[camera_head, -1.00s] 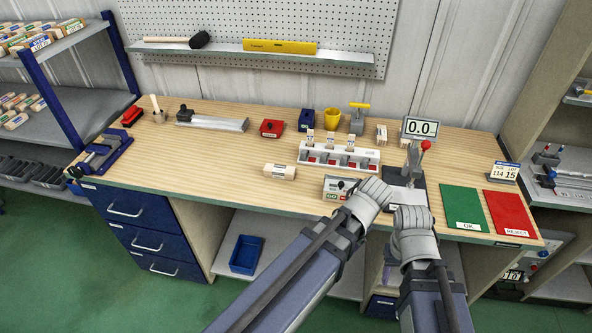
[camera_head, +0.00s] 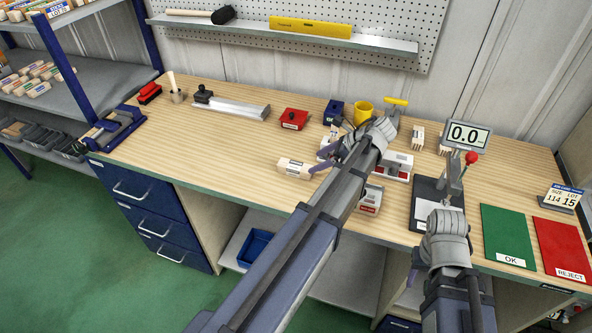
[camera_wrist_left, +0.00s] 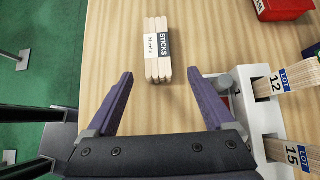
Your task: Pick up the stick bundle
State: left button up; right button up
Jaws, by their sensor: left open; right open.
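The stick bundle (camera_head: 296,167) lies on the wooden workbench left of my left gripper in the head view. In the left wrist view the stick bundle (camera_wrist_left: 157,50) is pale wood with a dark "STICKS" label and a white band. My left gripper (camera_head: 322,160) is open above the bench; its purple fingers (camera_wrist_left: 166,85) point toward the bundle, which lies beyond the tips and roughly midway between them. Nothing is between the fingers. My right gripper (camera_head: 447,205) is at the dark fixture on the right; its fingers are mostly hidden.
A white rack with lot-tagged sticks (camera_wrist_left: 270,85) stands just right of my left gripper. A red box (camera_head: 293,119) is behind the bundle. Green OK (camera_head: 506,235) and red REJECT (camera_head: 563,248) mats lie right.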

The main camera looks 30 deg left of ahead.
aim_at(304, 168)
pick_arm(q)
jog(key=shift+s+a+f, duration=0.1)
jog(key=shift+a+f, duration=0.3)
jog(key=shift+f, duration=0.2)
jog(key=shift+a, duration=0.15)
pick_arm(e)
jog(key=shift+f, duration=0.6)
pick_arm(q)
jog(key=b+x, duration=0.4)
jog(key=x, duration=0.1)
jog(key=shift+s, duration=0.2)
jog(key=shift+r, duration=0.1)
pick_arm(e)
notch_tip(304, 168, down, 3)
jog(key=shift+f, duration=0.15)
pick_arm(q)
grip_shut()
